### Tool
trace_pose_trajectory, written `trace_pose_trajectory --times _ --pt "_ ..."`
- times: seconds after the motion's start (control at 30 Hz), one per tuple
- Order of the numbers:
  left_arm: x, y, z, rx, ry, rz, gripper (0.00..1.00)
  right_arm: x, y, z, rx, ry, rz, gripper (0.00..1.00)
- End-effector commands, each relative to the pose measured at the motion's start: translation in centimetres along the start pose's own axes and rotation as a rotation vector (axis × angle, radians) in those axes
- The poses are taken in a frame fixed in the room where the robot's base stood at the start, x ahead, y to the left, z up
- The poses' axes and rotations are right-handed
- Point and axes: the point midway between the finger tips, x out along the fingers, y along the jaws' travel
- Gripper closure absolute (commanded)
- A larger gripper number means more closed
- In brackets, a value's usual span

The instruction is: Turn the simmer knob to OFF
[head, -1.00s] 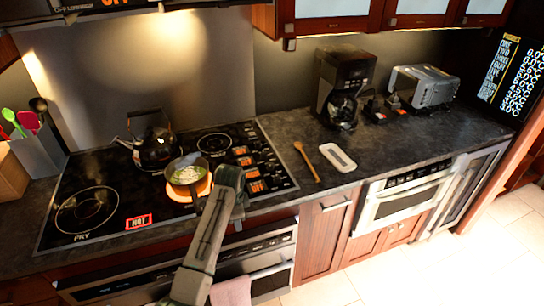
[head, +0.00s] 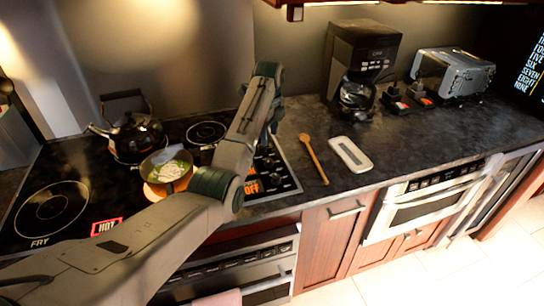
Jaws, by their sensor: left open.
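The black cooktop (head: 95,185) has a control strip (head: 275,180) with knobs and orange lit labels along its right side. One lit label near the front reads OFF. My left forearm and wrist cover much of the strip, and I cannot tell which knob is the simmer one. My left gripper (head: 275,118) is open at the far end of the strip, mostly hidden behind my wrist. I cannot tell whether it touches a knob. A small pot (head: 168,171) with pale food in green liquid sits on a glowing orange burner. My right gripper is not in view.
A black kettle (head: 133,138) stands on the back left of the cooktop. A red HOT sign (head: 106,226) is lit at the front. A wooden spoon (head: 314,158), a white spoon rest (head: 350,154), a coffee maker (head: 360,60) and a toaster (head: 453,72) stand to the right.

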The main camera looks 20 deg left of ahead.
Motion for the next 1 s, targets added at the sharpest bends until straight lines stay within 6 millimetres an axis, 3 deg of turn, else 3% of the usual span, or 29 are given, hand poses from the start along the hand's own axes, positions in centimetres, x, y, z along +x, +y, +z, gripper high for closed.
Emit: trace_pose_trajectory --times 0.33,0.47,0.6,0.77,1.0 --pt "5.6 0.1 0.0 -0.001 0.001 0.004 0.52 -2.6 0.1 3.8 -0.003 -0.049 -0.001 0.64" --pt "7.8 0.1 0.0 -0.002 0.001 0.003 0.52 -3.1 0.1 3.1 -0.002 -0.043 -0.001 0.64" --pt "9.5 0.1 0.0 -0.002 0.0 0.001 0.52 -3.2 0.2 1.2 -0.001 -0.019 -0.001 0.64" --pt "10.3 0.1 0.0 -0.002 0.0 -0.001 0.52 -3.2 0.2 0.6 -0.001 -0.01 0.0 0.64" --pt "10.4 0.1 0.0 -0.002 0.0 -0.001 0.52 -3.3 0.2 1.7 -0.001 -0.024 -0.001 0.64"
